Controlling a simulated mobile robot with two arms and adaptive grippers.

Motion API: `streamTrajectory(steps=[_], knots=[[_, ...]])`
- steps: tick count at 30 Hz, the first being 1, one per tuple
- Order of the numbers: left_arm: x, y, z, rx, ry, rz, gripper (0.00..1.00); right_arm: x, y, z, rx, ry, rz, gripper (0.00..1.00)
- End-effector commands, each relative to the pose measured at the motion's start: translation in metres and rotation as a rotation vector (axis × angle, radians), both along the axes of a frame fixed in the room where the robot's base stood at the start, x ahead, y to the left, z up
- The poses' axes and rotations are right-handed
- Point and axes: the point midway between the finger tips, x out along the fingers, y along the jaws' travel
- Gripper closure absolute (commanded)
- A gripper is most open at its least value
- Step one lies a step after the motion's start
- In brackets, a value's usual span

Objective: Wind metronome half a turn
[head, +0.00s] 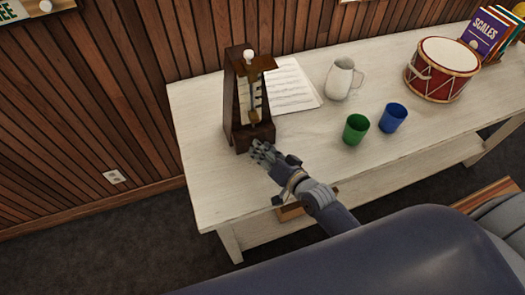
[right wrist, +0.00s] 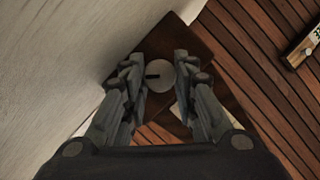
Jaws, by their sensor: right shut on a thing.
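The brown wooden metronome (head: 236,105) stands upright near the left end of the white table, with its pendulum rod and a pale ball at the top. My right gripper (head: 259,149) reaches its lower front from the right. In the right wrist view my right gripper (right wrist: 159,78) has its fingers on both sides of a round pale winding knob (right wrist: 163,78) on the dark metronome base (right wrist: 180,42), and it is shut on this knob. A short black mark on the knob points to the left in that view. In the head view my fingers hide the knob. My left gripper is not in view.
Sheet music (head: 290,88) lies just right of the metronome. A white jug (head: 341,79), a green cup (head: 355,130), a blue cup (head: 393,118) and a red drum (head: 441,70) stand further right on the table (head: 205,190). A wood-slat wall (head: 90,110) rises behind.

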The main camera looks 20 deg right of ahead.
Motion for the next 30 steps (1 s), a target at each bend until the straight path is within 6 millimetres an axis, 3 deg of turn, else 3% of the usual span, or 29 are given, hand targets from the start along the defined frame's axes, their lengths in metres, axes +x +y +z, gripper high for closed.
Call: streamTrajectory(steps=[21,30], knots=[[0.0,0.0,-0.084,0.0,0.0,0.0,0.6,-0.001,-0.001,-0.011,0.638,0.025,0.004,0.97],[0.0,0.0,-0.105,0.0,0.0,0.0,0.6,0.0,-0.001,-0.009,0.787,0.031,0.004,0.97]])
